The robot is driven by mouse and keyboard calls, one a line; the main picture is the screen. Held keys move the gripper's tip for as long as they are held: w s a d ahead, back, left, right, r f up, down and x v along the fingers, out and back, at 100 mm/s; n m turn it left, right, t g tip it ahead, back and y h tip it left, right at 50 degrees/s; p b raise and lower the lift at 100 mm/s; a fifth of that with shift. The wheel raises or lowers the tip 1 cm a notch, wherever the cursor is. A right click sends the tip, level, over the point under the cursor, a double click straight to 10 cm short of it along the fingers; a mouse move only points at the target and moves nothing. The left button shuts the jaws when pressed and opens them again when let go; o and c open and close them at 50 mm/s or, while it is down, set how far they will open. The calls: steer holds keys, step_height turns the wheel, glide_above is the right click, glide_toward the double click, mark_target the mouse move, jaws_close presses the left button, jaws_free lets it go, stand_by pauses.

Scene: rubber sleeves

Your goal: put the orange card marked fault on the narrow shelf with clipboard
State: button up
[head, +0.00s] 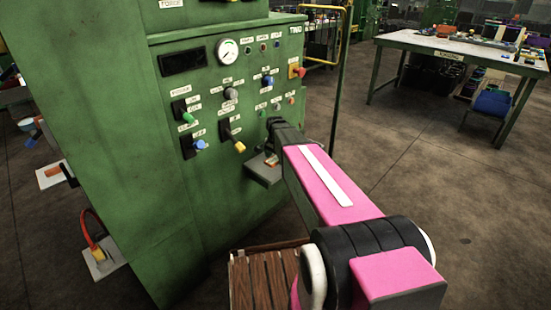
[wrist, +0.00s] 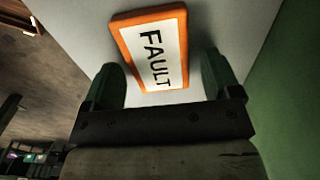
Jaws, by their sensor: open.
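The orange card (wrist: 148,50) bears a white label reading FAULT. In the wrist view it lies flat against a pale grey surface (wrist: 82,22), its lower part between my fingers. My gripper (wrist: 160,66) is open, with a finger on either side and gaps to the card. In the head view my gripper (head: 272,150) is just above a small grey shelf (head: 262,173) on the green cabinet's front. A bit of orange (head: 271,160) shows on that shelf, partly covered by my gripper. I cannot make out a clipboard.
The green cabinet (head: 125,150) has knobs, switches and a gauge (head: 228,50) close to my arm. A wooden slatted surface (head: 265,280) lies below my arm. A worktable (head: 420,42) with several items stands at the back right. Open floor lies between.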

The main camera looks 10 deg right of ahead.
mark_target(276, 159)
step_height(276, 159, up, 12)
steer(key=s+f+n, duration=0.5)
steer(key=s+f, duration=0.1)
steer(key=s, duration=0.5)
steer(key=s+f+n, duration=0.5)
steer(key=s+f, duration=0.1)
steer(key=s, duration=0.6)
steer(key=shift+f+n, duration=0.2)
steer(key=shift+n, duration=0.2)
steer(key=shift+a, duration=0.1)
